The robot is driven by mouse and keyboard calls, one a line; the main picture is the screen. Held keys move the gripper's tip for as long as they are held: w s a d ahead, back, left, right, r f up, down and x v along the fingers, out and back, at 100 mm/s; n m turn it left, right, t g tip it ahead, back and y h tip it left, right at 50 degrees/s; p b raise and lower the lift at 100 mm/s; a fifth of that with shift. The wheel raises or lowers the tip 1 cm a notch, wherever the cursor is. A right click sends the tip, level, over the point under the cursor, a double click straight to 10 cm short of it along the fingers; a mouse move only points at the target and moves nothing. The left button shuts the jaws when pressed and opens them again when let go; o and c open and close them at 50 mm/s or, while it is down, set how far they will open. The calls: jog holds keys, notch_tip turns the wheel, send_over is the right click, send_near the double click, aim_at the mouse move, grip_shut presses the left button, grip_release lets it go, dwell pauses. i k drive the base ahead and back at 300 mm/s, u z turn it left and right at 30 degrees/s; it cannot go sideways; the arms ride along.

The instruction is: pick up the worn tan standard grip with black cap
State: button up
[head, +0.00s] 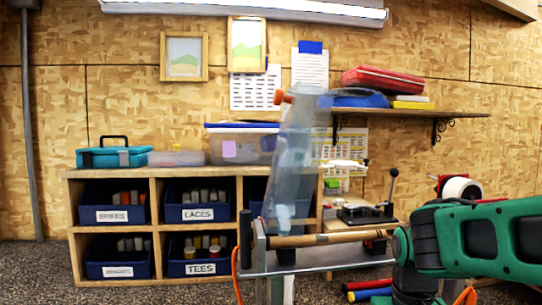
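A long tan rod-like grip (325,240) lies level across the metal stand at centre right in the head view. Its right end runs up to my green arm, and I cannot tell whether it touches the arm or passes behind it. A dark upright cylinder (245,240) stands by its left end; I cannot tell whether this is a cap. Wear on the grip is too small to see. My green and black arm reaches in from the right edge. My gripper's fingers cannot be made out.
The metal stand (340,258) has a tall translucent bottle-like shape (295,150) above it. A wooden cubby (155,254) with labelled blue bins is at left. A bench with a lever tool (385,195) is behind. Red and blue rolls (365,290) lie below.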

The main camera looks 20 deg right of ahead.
aim_at(305, 241)
jog(key=k, duration=0.5)
jog(key=z, duration=1.2)
jog(key=k, duration=0.3)
jog(key=u, duration=0.15)
